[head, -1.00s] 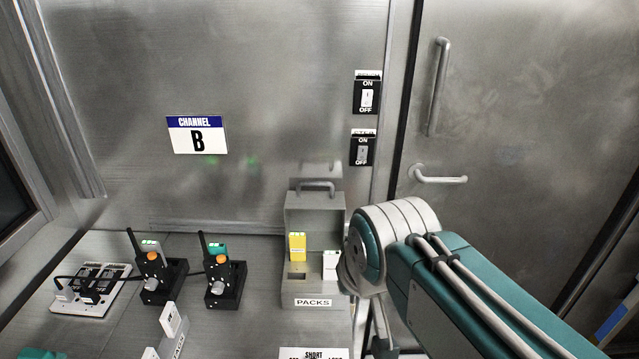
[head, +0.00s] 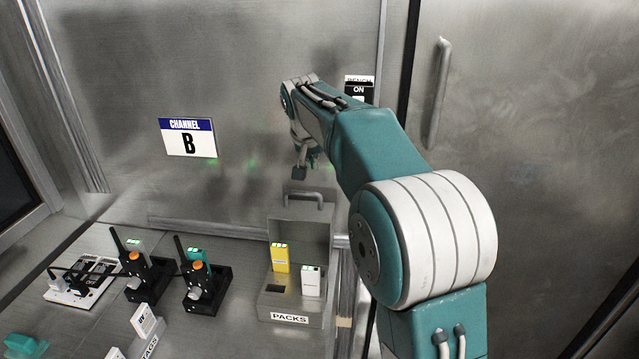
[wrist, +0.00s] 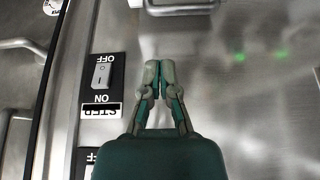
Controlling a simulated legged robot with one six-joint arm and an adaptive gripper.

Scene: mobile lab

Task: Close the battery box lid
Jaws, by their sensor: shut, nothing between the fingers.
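The battery box (head: 303,308), a grey metal box labelled PACKS, stands on the bench in the head view. Its lid (head: 300,232) is raised upright at the back, with a bar handle (head: 303,197) on its top edge. A yellow pack (head: 280,257) and a white pack (head: 310,281) stand in the box, beside an empty slot. My gripper (head: 299,172) is above the lid, near the back wall, and apart from it. In the wrist view my gripper (wrist: 160,68) has its fingertips together with nothing between them. A grey handle-like bar (wrist: 182,8) shows beyond the fingertips.
Two radios in black chargers (head: 150,275) (head: 207,280) stand left of the box. A wired white board (head: 84,280) lies further left. A switch (wrist: 101,75) is on the wall. A metal door with a handle (head: 438,95) is at right.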

